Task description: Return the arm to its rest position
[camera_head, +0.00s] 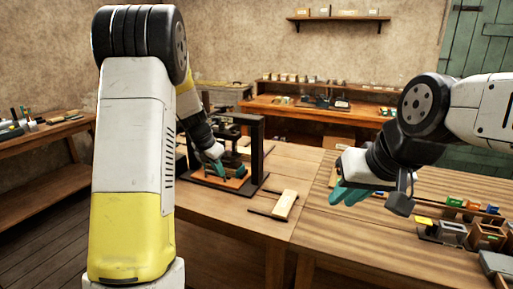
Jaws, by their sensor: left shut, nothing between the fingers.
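My left arm comes down from the upper left, large in the foreground. Its gripper (220,170) has teal fingers and is shut and empty, low at the handwheel press (257,150). The press has a dark upright frame on a base with an orange-brown plate. My left arm hides part of it, and I cannot tell whether the fingers touch it. My right gripper (345,192), with teal fingers, hangs over the right part of the table. Its fingers are small and overlap in view, so its opening is unclear.
A pale wooden block (285,204) lies on dark rails on the table (240,215) right of the press. Small bins and coloured parts (470,222) stand at the table's right. A bench (325,112) stands at the back, another (45,135) at the left.

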